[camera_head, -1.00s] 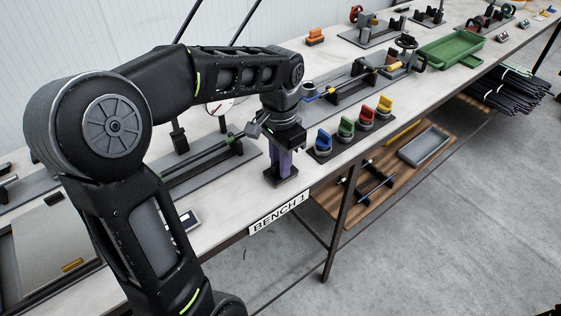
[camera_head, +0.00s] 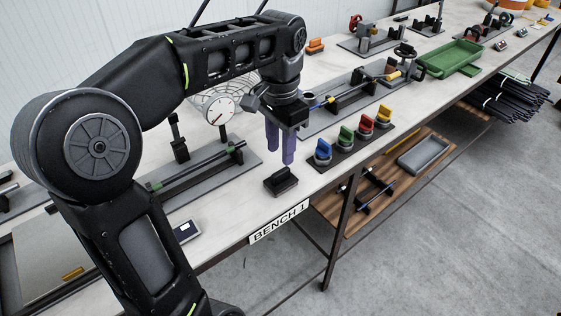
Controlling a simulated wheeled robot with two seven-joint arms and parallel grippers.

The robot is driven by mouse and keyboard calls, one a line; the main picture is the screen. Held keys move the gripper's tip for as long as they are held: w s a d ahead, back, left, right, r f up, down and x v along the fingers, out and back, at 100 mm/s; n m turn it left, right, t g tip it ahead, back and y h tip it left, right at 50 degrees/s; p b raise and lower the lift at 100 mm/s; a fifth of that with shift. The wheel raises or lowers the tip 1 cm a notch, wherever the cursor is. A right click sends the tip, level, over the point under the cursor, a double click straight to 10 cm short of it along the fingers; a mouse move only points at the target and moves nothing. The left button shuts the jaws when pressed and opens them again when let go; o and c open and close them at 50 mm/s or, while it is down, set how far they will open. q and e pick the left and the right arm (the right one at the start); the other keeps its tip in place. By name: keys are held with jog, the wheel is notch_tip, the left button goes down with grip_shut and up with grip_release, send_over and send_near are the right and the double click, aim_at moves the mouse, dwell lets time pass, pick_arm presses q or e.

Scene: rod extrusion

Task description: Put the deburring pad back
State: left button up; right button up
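A small black block on a dark base, which looks like the deburring pad in its holder (camera_head: 281,182), stands near the front edge of the bench, above the BENCH 1 label. I cannot clearly tell pad from holder at this size. My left gripper (camera_head: 280,152) is just above it, pointing down. Its two purple fingers are apart, with a gap between them and nothing held. The fingertips are clear of the block. My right gripper is not in view.
A plate with a green-ended rod (camera_head: 200,172) and a white dial (camera_head: 221,110) stand behind. A rack of coloured knobs (camera_head: 345,146) is to the right of the block. A small display box (camera_head: 182,231) lies to the left. The bench surface around the block is clear.

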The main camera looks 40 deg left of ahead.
aim_at(280, 171)
pick_arm(q)
notch_tip(280, 171, up, 4)
jog(key=p, duration=0.3)
jog(key=shift+r, duration=0.15)
